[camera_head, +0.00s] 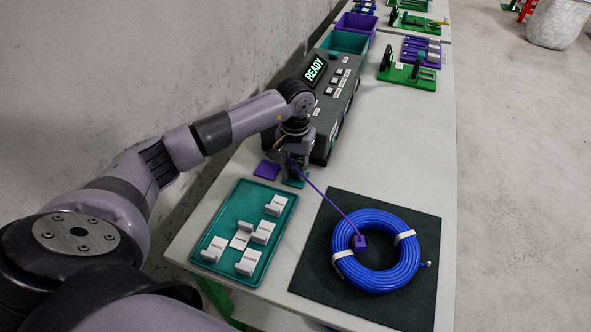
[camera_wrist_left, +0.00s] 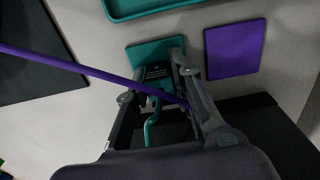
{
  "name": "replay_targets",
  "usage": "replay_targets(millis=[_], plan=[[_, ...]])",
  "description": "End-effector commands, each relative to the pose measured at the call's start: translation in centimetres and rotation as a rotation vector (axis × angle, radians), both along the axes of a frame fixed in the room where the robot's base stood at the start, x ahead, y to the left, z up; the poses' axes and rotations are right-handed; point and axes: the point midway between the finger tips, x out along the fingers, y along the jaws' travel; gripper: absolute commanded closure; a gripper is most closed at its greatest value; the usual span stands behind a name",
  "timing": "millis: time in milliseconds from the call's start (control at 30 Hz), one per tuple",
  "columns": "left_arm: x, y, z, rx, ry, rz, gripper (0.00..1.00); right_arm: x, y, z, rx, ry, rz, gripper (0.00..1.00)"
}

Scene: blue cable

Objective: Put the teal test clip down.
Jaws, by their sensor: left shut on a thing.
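My left gripper (camera_head: 296,168) is low over the table at the front end of the grey tester, right by a small teal pad (camera_head: 292,183). In the left wrist view the fingers (camera_wrist_left: 163,75) point at the teal pad (camera_wrist_left: 138,52) and are shut on the teal test clip, mostly hidden between them. A short curved teal lead (camera_wrist_left: 151,128) shows between the fingers. Whether the clip touches the pad I cannot tell. A purple lead (camera_head: 328,197) runs to a purple clip (camera_head: 360,242) on the blue cable coil (camera_head: 345,262). My right gripper is out of view.
The grey tester (camera_head: 340,100) reads READY. A purple pad (camera_head: 266,169) lies left of the teal one. A teal tray (camera_head: 208,228) of white labelled pieces is in front. The coil rests on a dark mat (camera_head: 312,265).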

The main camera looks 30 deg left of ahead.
Motion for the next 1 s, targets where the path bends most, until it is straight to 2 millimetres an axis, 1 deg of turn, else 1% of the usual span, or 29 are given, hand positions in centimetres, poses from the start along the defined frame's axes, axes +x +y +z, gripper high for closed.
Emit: replay_targets(millis=[33, 133, 167, 433, 867, 1000], plan=[[-0.10, -0.01, -0.51, 0.000, 0.003, 0.000, 1.00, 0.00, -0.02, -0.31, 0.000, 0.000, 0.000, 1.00], [-0.15, -0.05, -0.47, 0.000, 0.005, 0.000, 1.00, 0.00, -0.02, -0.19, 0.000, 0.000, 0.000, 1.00], [-0.17, -0.05, -0.49, 0.001, 0.006, 0.000, 0.77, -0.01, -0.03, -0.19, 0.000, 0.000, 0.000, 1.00], [-0.30, -0.04, -0.68, 0.002, 0.011, -0.001, 0.59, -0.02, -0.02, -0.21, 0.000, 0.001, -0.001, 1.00], [-0.34, 0.03, -0.67, 0.003, 0.013, 0.000, 0.59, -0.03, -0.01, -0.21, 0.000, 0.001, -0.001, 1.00], [-0.33, 0.01, -0.25, 0.002, 0.012, 0.000, 0.59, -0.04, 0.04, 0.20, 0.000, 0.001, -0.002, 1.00]])
